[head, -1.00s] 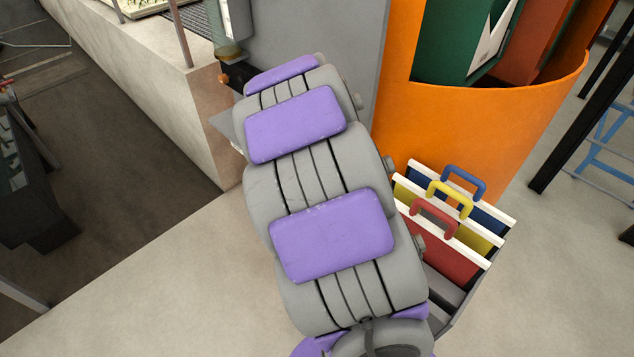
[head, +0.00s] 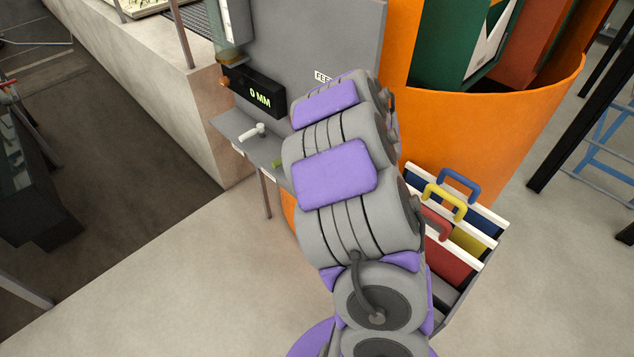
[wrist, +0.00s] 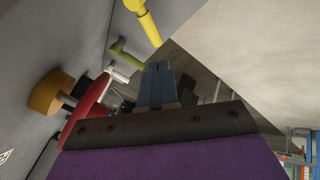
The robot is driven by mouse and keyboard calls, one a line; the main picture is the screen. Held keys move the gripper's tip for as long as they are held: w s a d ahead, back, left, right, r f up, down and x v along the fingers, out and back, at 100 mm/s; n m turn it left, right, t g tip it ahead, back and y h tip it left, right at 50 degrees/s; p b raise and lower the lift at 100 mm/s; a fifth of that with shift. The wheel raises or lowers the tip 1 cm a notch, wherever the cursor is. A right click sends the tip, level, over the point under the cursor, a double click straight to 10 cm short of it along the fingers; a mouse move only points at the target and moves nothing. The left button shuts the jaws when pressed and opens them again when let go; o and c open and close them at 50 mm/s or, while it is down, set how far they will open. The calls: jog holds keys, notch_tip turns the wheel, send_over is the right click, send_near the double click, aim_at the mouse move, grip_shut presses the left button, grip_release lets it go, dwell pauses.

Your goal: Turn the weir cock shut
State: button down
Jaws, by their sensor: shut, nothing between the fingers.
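Several coloured cocks stand along a grey panel. The white-handled cock (head: 252,132) sits on the panel's ledge in the head view and also shows in the wrist view (wrist: 117,74). A green cock (head: 277,163) is partly behind my arm; the wrist view shows its lever (wrist: 125,53). A yellow lever (wrist: 147,22) is at the top of the wrist view. No readable label shows which is the weir cock. My gripper (wrist: 159,68) is shut and empty, with the green lever just beyond and left of its tips in the picture. The head view hides it behind my arm.
A black display (head: 255,92) reads 0 MM.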

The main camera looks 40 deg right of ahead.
jog(key=shift+y, duration=0.5)
jog(key=w+f+b, duration=0.1)
jog(key=f, duration=0.2)
jog(key=w+a+f+b, duration=0.1)
jog(key=f, duration=0.2)
jog(key=w+f+b, duration=0.1)
jog(key=f, duration=0.2)
jog(key=shift+w+a+f, duration=0.3)
jog(key=shift+w+a, duration=0.05)
jog(key=shift+a, duration=0.05)
jog(key=w+d, duration=0.1)
jog(key=w, duration=0.1)
jog(key=shift+w+d+f, duration=0.35)
jog(key=shift+d, duration=0.05)
jog(key=shift+w+d, duration=0.25)
jog(key=shift+w, duration=0.25)
jog(key=shift+a, duration=0.1)
